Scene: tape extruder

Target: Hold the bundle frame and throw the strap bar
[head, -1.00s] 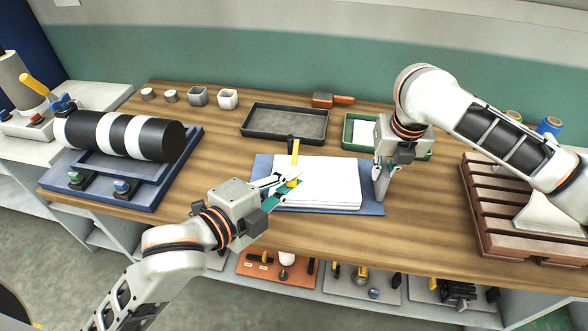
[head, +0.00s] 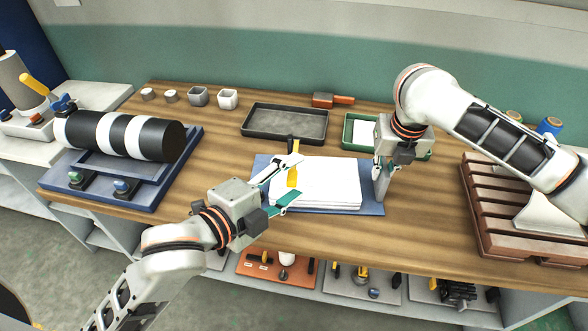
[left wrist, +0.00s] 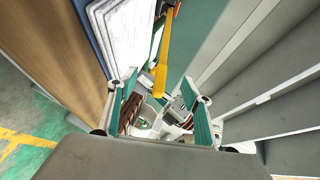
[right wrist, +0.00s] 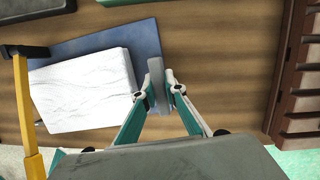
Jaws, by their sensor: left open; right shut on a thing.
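The bundle frame is a blue base (head: 372,206) carrying a stack of white sheets (head: 325,182), with a grey upright plate (right wrist: 158,85) at its right side. My right gripper (head: 384,165) is shut on that plate; its fingers close on both faces in the right wrist view. The strap bar (head: 292,178) has a yellow grip on a black arm at the stack's left side. My left gripper (head: 291,180) is open, one finger to each side of the yellow grip. In the left wrist view the yellow bar (left wrist: 163,60) extends between the spread fingers; contact is unclear.
A black tray (head: 285,135) and a green tray (head: 360,146) stand behind the frame. A black-and-white roll (head: 120,135) on a blue stand is at left. A brown slatted rack (head: 490,215) is at right. The wooden table front (head: 420,240) is clear.

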